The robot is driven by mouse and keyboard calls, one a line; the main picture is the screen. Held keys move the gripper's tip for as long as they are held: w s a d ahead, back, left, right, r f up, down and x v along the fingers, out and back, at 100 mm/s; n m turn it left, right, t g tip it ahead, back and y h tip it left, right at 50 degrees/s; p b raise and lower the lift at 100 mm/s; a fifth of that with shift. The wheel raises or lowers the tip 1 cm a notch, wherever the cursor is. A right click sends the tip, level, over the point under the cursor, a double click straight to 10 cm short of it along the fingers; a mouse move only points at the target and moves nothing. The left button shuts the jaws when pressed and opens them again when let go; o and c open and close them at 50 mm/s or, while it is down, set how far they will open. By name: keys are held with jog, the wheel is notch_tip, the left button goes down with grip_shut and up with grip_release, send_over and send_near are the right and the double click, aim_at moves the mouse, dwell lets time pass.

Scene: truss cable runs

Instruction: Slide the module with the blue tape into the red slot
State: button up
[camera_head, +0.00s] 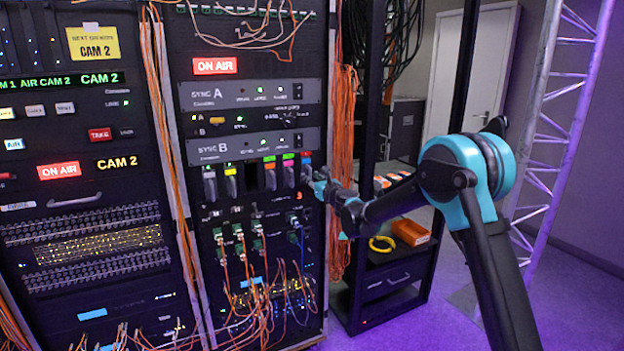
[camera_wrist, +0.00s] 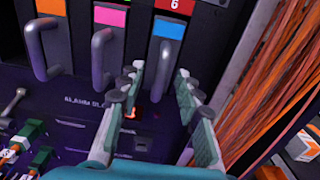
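In the head view my gripper (camera_head: 314,182) is close to the rack front.
Modules with pink tape (camera_wrist: 110,15) and orange tape (camera_wrist: 50,7) stand to the left. A dark gap (camera_head: 250,178) lies between the yellow-taped and orange-taped modules. Orange cables (camera_wrist: 285,75) hang close on the right. Plugged cables (camera_head: 240,240) are below the row.

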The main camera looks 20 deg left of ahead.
jog(key=v, duration=1.2)
jog(key=s+d+f+n+g+h, duration=0.1)
jog(key=s+d+f+n, duration=0.15)
jog(key=d+n, duration=0.4)
jog(key=s+d+f+n+g+h, duration=0.1)
jog(key=s+d+n, duration=0.25)
jog(key=d, duration=0.55)
jog(key=s+d+f+n+g+h, duration=0.1)
jog(key=s+d+n, duration=0.1)
jog(key=d+n, duration=0.4)
jog(key=s+d+f+n+g+h, duration=0.1)
jog(key=s+d+f+n+h, duration=0.2)
jog(key=d, duration=0.8)
jog(key=s+d+f+n+g+h, duration=0.2)
jog(key=s+d+f+n+h, duration=0.1)
jog(key=s+d+f, duration=0.5)
jog(key=s+d+f+n+g+h, duration=0.1)
jog(key=s+d+f+n+h, duration=0.3)
jog(key=s+d, duration=0.8)
notch_tip(320, 180, down, 2)
jog(key=shift+d+f+h, duration=0.1)
jog(key=shift+d+h, duration=0.3)
jog(key=shift+d, duration=0.75)
